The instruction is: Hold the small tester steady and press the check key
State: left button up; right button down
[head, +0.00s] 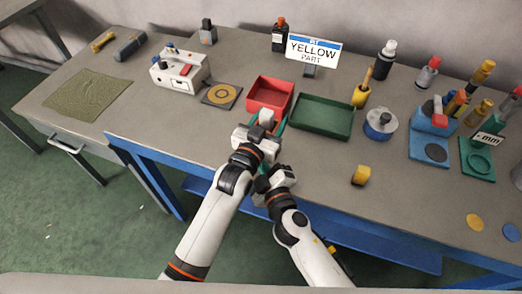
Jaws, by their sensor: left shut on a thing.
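My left gripper (264,128) is at the front of the red tray, over the table. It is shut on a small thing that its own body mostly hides. I take this to be the small tester, but its check key cannot be made out. Teal edges and a reddish spot show around the gripper's end. My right gripper (272,180) is just below and in front of the left one, near the table's front edge. Its fingers are too small and covered to tell whether they are open.
A red tray (289,84) and a green tray (322,136) lie just beyond my grippers. A white device (161,79) stands left, near a ringed plate (235,104). Bottles and coloured holders crowd the right side. A sign (313,49) reads "YELLOW PART".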

pick_arm(q)
jog(key=shift+f, duration=0.1)
pick_arm(e)
jog(key=shift+s+a, duration=0.25)
jog(key=shift+s, duration=0.35)
jog(key=shift+s, duration=0.1)
jog(key=s, duration=0.1)
jog(key=s+a, duration=0.1)
jog(key=s, duration=0.1)
jog(key=s+a, duration=0.1)
jog(key=shift+s, duration=0.2)
dwell(0.4)
pick_arm(q)
jog(key=o, duration=1.2)
